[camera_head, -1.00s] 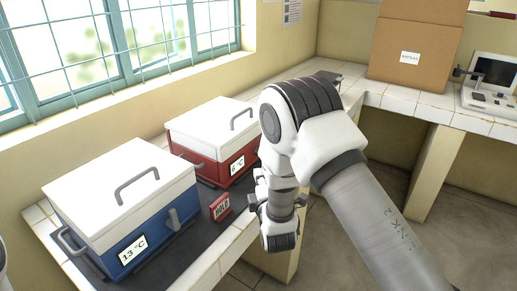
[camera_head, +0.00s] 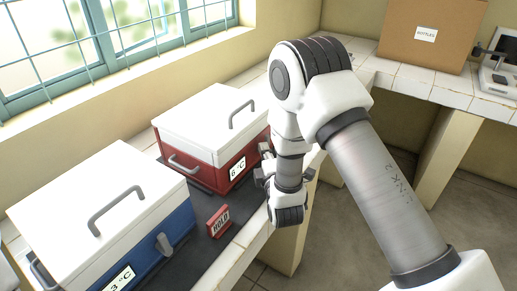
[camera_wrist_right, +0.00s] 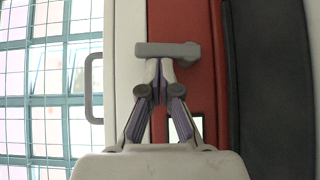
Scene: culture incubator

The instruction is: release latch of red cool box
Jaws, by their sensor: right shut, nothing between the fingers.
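The red cool box (camera_head: 224,171) stands on the bench by the window, with its white lid (camera_head: 205,118) down and a grey handle on top. My right gripper (camera_head: 263,177) is beside its front right part, which my arm partly hides. In the right wrist view the grey latch (camera_wrist_right: 167,49) lies across the white lid edge and red front. My right gripper (camera_wrist_right: 158,68) is shut and empty, its fingertips right by the latch. I cannot tell whether they touch it. My left gripper is not in view.
A blue cool box (camera_head: 177,228) with a white lid stands at left. A red HOLD sign (camera_head: 219,222) stands on the dark mat (camera_head: 190,258) in front of the boxes. A cardboard box (camera_head: 425,35) is on the back bench. Open floor lies to the right.

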